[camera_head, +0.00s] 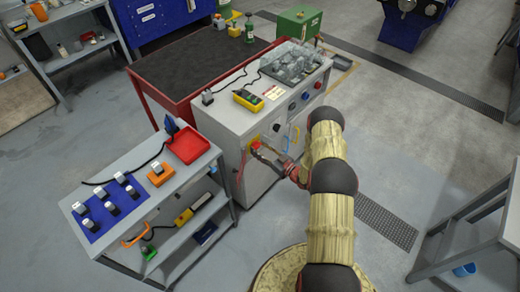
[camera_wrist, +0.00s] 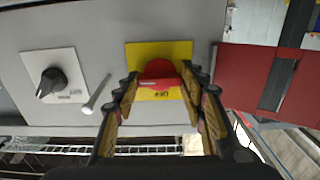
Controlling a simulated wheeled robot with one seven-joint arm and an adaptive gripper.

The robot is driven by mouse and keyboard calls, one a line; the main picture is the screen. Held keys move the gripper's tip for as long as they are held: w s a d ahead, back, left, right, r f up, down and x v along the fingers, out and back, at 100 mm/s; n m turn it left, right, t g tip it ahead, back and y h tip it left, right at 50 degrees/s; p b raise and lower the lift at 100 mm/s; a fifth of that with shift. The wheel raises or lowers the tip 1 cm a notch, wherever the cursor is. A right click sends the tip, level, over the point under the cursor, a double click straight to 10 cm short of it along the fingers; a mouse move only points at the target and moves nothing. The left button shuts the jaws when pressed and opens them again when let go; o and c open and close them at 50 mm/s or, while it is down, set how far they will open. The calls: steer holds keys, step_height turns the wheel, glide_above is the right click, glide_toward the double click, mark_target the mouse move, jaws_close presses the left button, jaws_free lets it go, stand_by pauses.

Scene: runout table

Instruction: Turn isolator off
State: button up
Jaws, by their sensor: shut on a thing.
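The isolator is a red rotary knob (camera_wrist: 161,74) on a yellow plate (camera_wrist: 150,50), on the grey front of a machine cabinet. In the wrist view my gripper (camera_wrist: 160,85) reaches up to it, with one finger on each side of the knob, closed on it. The knob's handle lies roughly level across the picture; small lettering below it is too small to read surely.
A black knob (camera_wrist: 50,82) on a white plate sits left of the isolator, with a pale lever (camera_wrist: 96,98) between them. A grey trolley (camera_head: 110,245) with a red tray (camera_head: 188,145) stands left of the cabinet (camera_head: 235,125). Open floor lies to the right.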

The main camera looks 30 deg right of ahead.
steer(key=shift+n+b, duration=6.6)
steer(key=shift+n, duration=2.3)
steer(key=o, duration=1.2)
steer(key=shift+c, duration=0.2)
